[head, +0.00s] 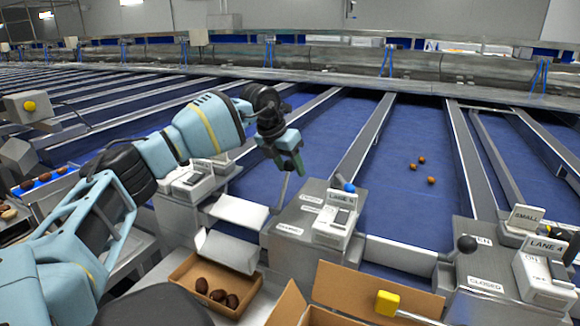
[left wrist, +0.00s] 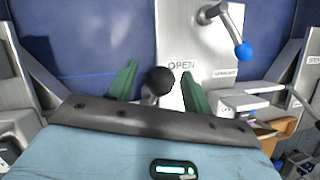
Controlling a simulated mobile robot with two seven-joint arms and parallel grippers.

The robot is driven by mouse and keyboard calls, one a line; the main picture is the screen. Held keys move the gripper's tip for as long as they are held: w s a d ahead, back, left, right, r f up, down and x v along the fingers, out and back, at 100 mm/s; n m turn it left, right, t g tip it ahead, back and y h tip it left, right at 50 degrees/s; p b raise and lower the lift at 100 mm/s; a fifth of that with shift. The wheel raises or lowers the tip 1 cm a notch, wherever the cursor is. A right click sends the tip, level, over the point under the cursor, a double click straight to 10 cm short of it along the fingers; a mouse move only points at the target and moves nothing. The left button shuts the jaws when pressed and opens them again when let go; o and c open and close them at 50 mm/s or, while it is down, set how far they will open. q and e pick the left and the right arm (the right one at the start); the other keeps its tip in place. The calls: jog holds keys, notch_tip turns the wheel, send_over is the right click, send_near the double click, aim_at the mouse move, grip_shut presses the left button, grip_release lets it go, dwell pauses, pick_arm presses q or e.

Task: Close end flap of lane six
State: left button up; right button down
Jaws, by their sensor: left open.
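My left gripper (head: 290,165) is open, with its green fingers pointing down above the grey lane-end panel (head: 285,235). In the left wrist view, a black lever knob (left wrist: 160,80) shows between the spread fingers of the gripper (left wrist: 160,88), beside the word OPEN; contact cannot be told. The fingers hide this knob in the head view. A pale end flap (head: 240,212) left of the panel slopes down above a chute plate (head: 228,250). The panel's lane sign (head: 341,197) is too small to read surely. My right gripper is out of view.
A carton (head: 182,268) with several dates stands below the chute. A blue-knobbed lever (head: 349,187) also shows in the left wrist view (left wrist: 243,52). The neighbouring LANE 4 panel (head: 484,268) has a black-knobbed lever (head: 466,243). Dates lie on the blue belt (head: 400,205).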

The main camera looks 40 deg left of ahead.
pick_arm(q)
jog(key=shift+w+f, duration=0.1)
jog(key=shift+f, duration=0.15)
grip_shut()
dwell(0.3)
